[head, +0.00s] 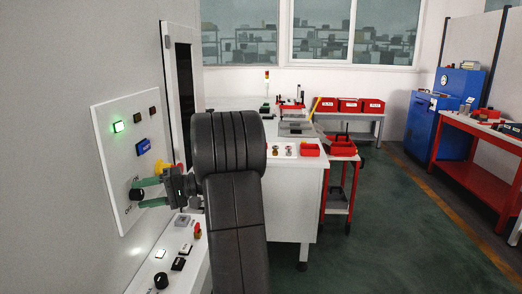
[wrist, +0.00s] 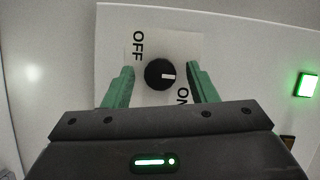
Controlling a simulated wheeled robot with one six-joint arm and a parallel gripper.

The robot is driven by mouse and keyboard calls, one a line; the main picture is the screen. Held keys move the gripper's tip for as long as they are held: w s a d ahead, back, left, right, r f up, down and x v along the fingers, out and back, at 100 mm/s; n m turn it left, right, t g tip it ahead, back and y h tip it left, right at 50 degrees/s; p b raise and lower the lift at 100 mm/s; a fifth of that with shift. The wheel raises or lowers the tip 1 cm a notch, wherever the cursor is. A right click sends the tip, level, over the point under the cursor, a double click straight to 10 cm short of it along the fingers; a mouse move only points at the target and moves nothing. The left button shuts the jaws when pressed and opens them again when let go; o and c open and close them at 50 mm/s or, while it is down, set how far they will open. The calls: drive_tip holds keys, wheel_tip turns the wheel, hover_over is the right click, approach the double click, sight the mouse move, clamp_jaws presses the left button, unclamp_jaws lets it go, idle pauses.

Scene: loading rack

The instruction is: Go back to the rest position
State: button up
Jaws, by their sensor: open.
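My gripper (head: 150,191) has green fingers and is at the white control panel (head: 112,165) on the left wall in the head view. In the wrist view my gripper (wrist: 160,85) is open, with one finger on each side of a black rotary knob (wrist: 160,74). The knob sits between the printed words OFF and ON, and its white mark points to the right in that view. The fingers look apart from the knob. In the head view the knob (head: 136,194) shows partly between the fingers. A lit green button (head: 118,127) is above it on the panel.
A blue button (head: 143,146) is on the same panel. A lower console (head: 180,250) with several buttons lies below my arm. A white workbench (head: 295,200) stands behind my arm. Green floor (head: 390,240) is open on the right, before a red table (head: 470,180).

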drive_tip(key=shift+w+d, duration=0.1)
drive_tip(key=shift+d, duration=0.05)
drive_tip(key=f+b+v, duration=0.1)
drive_tip(key=b+v, duration=0.1)
drive_tip(key=v, duration=1.1)
drive_tip(key=x, duration=0.4)
drive_tip(key=p+x, duration=0.1)
drive_tip(key=x, duration=0.4)
drive_tip(key=r+x, duration=0.1)
drive_tip(key=x, duration=0.3)
drive_tip(key=shift+a+p, duration=0.25)
drive_tip(key=shift+p, duration=0.1)
drive_tip(key=n+t+h+b, duration=0.1)
drive_tip(key=n, duration=0.2)
drive_tip(key=shift+d, duration=0.15)
drive_tip(key=n+t, duration=0.1)
drive_tip(key=n+h, duration=0.1)
drive_tip(key=n, duration=0.1)
drive_tip(key=n+t+b, duration=0.1)
drive_tip(key=shift+s+r+n+t, duration=0.25)
drive_tip(key=shift+s+n+t, duration=0.05)
drive_tip(key=n+t+p, duration=0.1)
drive_tip(key=n, duration=0.1)
drive_tip(key=n+t+h, duration=0.1)
drive_tip(key=shift+s+r+n+t+p, duration=0.15)
drive_tip(key=shift+n+t+p, duration=0.15)
drive_tip(key=shift+n+p, duration=0.1)
drive_tip(key=shift+n+t+p, duration=0.65)
drive_tip(key=shift+n+t, duration=0.05)
drive_tip(key=shift+n, duration=0.1)
